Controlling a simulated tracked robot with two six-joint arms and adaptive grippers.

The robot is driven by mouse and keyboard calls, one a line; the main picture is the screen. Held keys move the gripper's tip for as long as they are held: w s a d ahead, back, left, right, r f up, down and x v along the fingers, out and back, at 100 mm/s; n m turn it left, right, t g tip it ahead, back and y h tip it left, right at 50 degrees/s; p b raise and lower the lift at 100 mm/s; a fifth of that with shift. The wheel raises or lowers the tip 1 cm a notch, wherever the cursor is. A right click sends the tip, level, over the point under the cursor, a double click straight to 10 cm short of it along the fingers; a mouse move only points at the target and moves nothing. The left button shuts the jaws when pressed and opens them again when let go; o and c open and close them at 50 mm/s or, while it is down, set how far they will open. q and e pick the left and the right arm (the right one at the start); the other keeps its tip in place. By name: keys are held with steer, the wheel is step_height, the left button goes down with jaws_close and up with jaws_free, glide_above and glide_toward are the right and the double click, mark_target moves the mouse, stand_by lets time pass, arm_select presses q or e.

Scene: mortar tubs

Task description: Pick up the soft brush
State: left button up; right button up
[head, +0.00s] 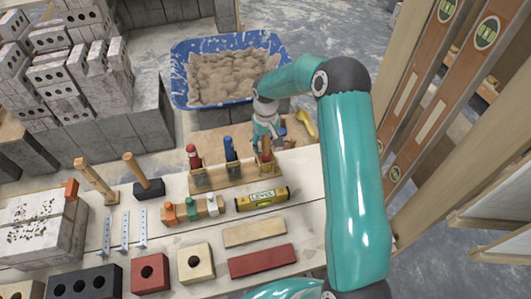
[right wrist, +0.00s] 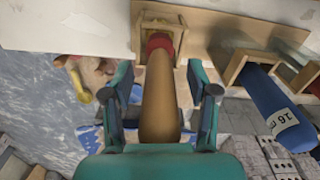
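A tool with a plain wooden handle and a red collar stands in the right slot of the wooden rack (head: 235,178). In the right wrist view its handle (right wrist: 160,100) points toward the camera; its working end is hidden, so I cannot confirm that it is the soft brush. My right gripper (head: 266,143) is at this handle. The right wrist view shows my right gripper (right wrist: 163,88) open, one finger on each side of the handle, with gaps on both sides. My left gripper is not in view.
A blue-handled tool (head: 231,150) and a red-handled tool (head: 194,157) stand in the same rack. A level (head: 262,199) and small coloured-topped tools lie in front. A blue mortar tub (head: 180,75) and a yellow object (head: 307,123) are behind.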

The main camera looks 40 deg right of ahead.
jaws_close()
step_height(320, 180, up, 20)
stand_by(0.8)
steer(key=c, duration=0.6)
jaws_free()
jaws_close()
